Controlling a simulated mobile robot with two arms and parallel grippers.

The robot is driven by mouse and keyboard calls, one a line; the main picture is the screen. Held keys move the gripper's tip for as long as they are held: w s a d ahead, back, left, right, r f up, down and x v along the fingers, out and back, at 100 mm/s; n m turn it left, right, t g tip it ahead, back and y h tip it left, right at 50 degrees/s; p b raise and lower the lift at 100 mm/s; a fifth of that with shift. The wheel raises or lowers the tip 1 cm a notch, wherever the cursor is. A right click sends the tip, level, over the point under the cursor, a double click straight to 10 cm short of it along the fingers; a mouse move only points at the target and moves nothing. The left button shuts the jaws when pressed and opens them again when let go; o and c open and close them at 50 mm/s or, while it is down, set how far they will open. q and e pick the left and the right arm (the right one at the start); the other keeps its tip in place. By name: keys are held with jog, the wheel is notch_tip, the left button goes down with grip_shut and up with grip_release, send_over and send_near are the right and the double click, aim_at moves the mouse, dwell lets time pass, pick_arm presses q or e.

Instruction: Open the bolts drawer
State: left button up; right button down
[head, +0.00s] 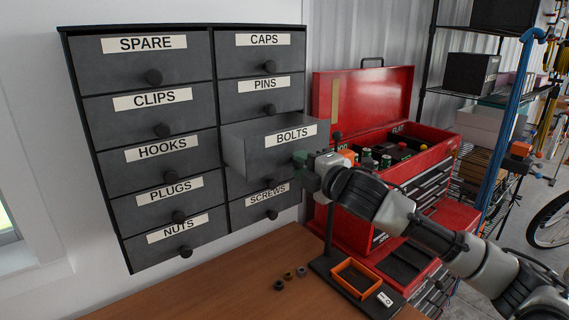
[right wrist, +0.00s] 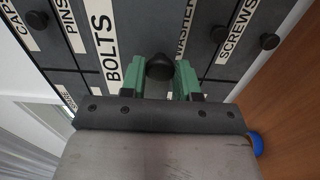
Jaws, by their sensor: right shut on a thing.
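The bolts drawer (head: 249,150) is in the right column of the dark wall cabinet in the head view. It is pulled out, its front standing well clear of the drawers above and below. My right gripper (head: 302,168) is at the lower right of its front. In the right wrist view the bolts drawer front (right wrist: 130,30) faces me, and the green fingers of my right gripper (right wrist: 160,75) are shut on its dark round knob (right wrist: 159,67). The inside of the drawer is hidden. My left gripper is not in view.
Other labelled drawers, such as pins (head: 262,96) and screws (head: 262,213), are shut. A red toolbox (head: 350,215) with its lid up stands right of the cabinet. Below, the wooden bench (head: 215,285) holds small dark rings (head: 289,276) and an orange-rimmed tray (head: 342,269).

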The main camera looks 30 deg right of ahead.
jog(key=s, duration=0.1)
jog(key=s+b, duration=0.1)
jog(key=s, duration=0.1)
jog(key=shift+d+f, duration=0.15)
jog(key=shift+d, duration=0.1)
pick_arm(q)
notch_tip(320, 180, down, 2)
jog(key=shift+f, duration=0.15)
pick_arm(e)
jog(key=shift+s+r, duration=0.2)
jog(key=shift+s, duration=0.2)
jog(key=c, duration=0.9)
grip_release()
pick_arm(q)
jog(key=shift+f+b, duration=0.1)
jog(key=shift+b, duration=0.25)
pick_arm(e)
jog(key=shift+f, duration=0.1)
